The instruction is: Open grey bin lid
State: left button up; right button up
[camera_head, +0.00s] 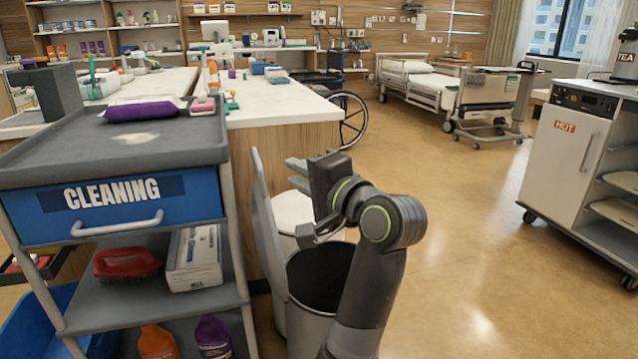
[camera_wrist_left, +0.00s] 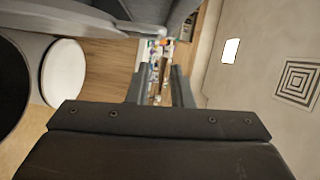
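The grey bin (camera_head: 312,322) stands on the floor right of the cleaning cart, with its dark inside exposed. Its grey lid (camera_head: 267,228) stands upright along the bin's left side, tilted up off the mouth. My left gripper (camera_head: 294,174) is above the bin, just right of the lid's upper part, fingers pointing left. I cannot tell whether it touches the lid. Its fingers (camera_wrist_left: 160,78) are apart with nothing visible between them in the left wrist view. The bin's dark mouth (camera_wrist_left: 12,85) shows there at the left edge. My right gripper is not in view.
A white-topped bin (camera_head: 290,207) stands just behind the grey bin. The cleaning cart (camera_head: 120,150) is close on the left, and a counter (camera_head: 285,101) is behind. A hot-food trolley (camera_head: 566,150) stands at the right. The floor between is clear.

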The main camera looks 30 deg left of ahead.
pick_arm(q)
jog(key=shift+v, duration=2.4)
